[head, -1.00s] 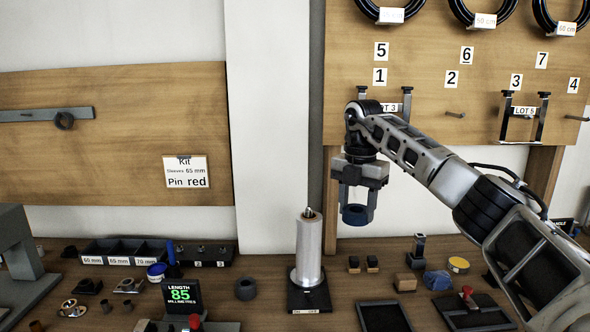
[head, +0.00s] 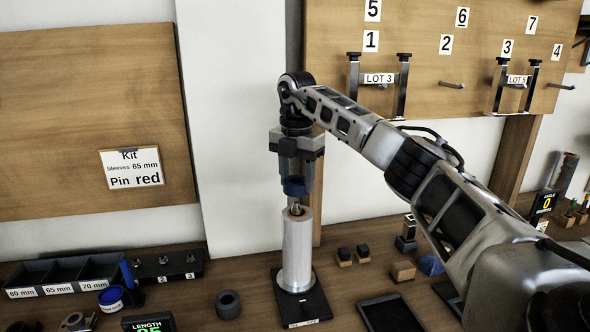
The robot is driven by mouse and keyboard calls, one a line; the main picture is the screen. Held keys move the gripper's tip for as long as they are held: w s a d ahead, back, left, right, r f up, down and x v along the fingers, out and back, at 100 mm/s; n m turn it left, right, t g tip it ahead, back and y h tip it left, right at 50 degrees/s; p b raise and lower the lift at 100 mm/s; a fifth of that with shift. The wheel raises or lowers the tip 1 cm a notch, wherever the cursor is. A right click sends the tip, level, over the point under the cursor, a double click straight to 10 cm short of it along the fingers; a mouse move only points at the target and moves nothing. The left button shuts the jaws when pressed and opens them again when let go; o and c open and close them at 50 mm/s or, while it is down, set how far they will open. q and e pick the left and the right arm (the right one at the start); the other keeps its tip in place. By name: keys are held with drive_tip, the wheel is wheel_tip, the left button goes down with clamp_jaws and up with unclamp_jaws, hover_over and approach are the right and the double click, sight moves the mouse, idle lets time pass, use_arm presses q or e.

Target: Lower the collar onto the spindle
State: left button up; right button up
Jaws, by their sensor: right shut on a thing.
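My right gripper (head: 294,178) points down and is shut on a dark blue collar (head: 294,187). The collar is right above the spindle tip (head: 296,207), at about the height of the tip's top; I cannot tell whether they touch. The spindle tip stands out of a pale silver cylinder (head: 297,250), which is upright on a dark base plate (head: 309,302). My left gripper is not in view.
A bin row (head: 62,275) marked 60, 65 and 70 mm stands at the left. A dark ring (head: 228,305) lies left of the base plate. Small blocks (head: 363,252) and a dark tray (head: 390,315) are to the right. A kit card (head: 132,168) hangs on the left board.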

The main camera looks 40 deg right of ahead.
drive_tip(key=shift+f, duration=2.95)
drive_tip(key=o, duration=1.1)
drive_tip(key=shift+c, duration=0.2)
wheel_tip(320, 180, up, 16)
drive_tip(key=shift+f, duration=0.15)
